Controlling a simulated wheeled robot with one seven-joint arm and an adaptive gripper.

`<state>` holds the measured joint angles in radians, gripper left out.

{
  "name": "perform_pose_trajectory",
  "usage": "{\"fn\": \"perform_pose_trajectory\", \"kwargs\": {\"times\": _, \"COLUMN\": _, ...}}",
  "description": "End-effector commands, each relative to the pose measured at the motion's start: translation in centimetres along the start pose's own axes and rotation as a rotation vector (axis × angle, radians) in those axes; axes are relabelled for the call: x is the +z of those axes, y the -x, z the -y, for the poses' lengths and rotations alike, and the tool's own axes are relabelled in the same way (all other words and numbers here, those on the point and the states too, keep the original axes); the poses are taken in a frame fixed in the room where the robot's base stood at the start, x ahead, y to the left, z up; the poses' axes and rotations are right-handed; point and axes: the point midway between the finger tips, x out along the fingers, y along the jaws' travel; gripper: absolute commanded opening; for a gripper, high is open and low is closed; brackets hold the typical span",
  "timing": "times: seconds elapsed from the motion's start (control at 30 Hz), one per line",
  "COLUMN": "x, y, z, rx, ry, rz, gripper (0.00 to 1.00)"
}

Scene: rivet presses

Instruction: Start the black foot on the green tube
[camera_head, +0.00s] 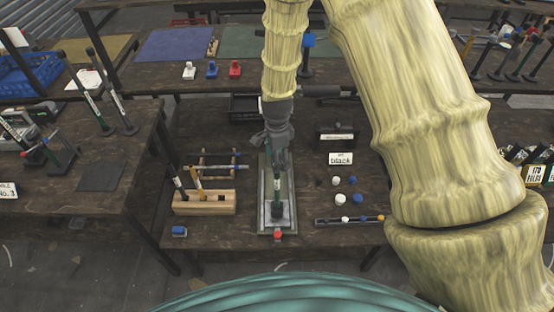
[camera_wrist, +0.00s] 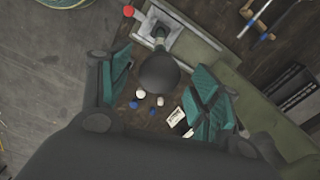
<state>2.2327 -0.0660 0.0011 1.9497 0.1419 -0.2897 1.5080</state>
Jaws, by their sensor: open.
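The green tube (camera_head: 277,184) stands upright in the press fixture (camera_head: 264,222), with a pale label on it. In the wrist view a black rounded piece (camera_wrist: 160,72), apparently the black foot, is at the near end of the tube. I cannot tell how firmly it sits there. My gripper (camera_head: 277,158) is above the tube, pointing down. In the wrist view its teal-padded fingers (camera_wrist: 165,92) are spread on either side of the black piece, with gaps to both sides. The tube's upper end is hidden by my gripper in the head view.
White caps (camera_head: 340,199) and blue caps (camera_head: 357,198) stand right of the fixture, near a "black" card (camera_head: 340,158). A wooden block (camera_head: 205,203) with upright tubes is on the left. A red button (camera_head: 278,235) is at the fixture's front.

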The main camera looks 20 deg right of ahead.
Motion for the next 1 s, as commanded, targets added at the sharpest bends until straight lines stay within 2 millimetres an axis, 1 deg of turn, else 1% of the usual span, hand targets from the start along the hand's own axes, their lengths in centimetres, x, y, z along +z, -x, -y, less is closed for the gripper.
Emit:
{"fn": "perform_pose_trajectory", "kwargs": {"times": 0.03, "x": 0.0, "y": 0.9, "z": 0.1, "rx": -0.004, "ry": 0.001, "rz": 0.000, "gripper": 0.63}}
{"fn": "perform_pose_trajectory", "kwargs": {"times": 0.4, "x": 0.0, "y": 6.7, "z": 0.1, "rx": -0.004, "ry": 0.002, "rz": -0.001, "gripper": 0.63}}
{"fn": "perform_pose_trajectory", "kwargs": {"times": 0.6, "x": -0.1, "y": 9.2, "z": 0.1, "rx": -0.002, "ry": 0.000, "rz": 0.000, "gripper": 0.63}}
{"fn": "perform_pose_trajectory", "kwargs": {"times": 0.8, "x": -0.1, "y": 10.3, "z": 0.0, "rx": -0.001, "ry": 0.000, "rz": 0.000, "gripper": 0.63}}
{"fn": "perform_pose_trajectory", "kwargs": {"times": 1.0, "x": 0.0, "y": 10.5, "z": 0.0, "rx": -0.001, "ry": 0.000, "rz": 0.000, "gripper": 0.63}}
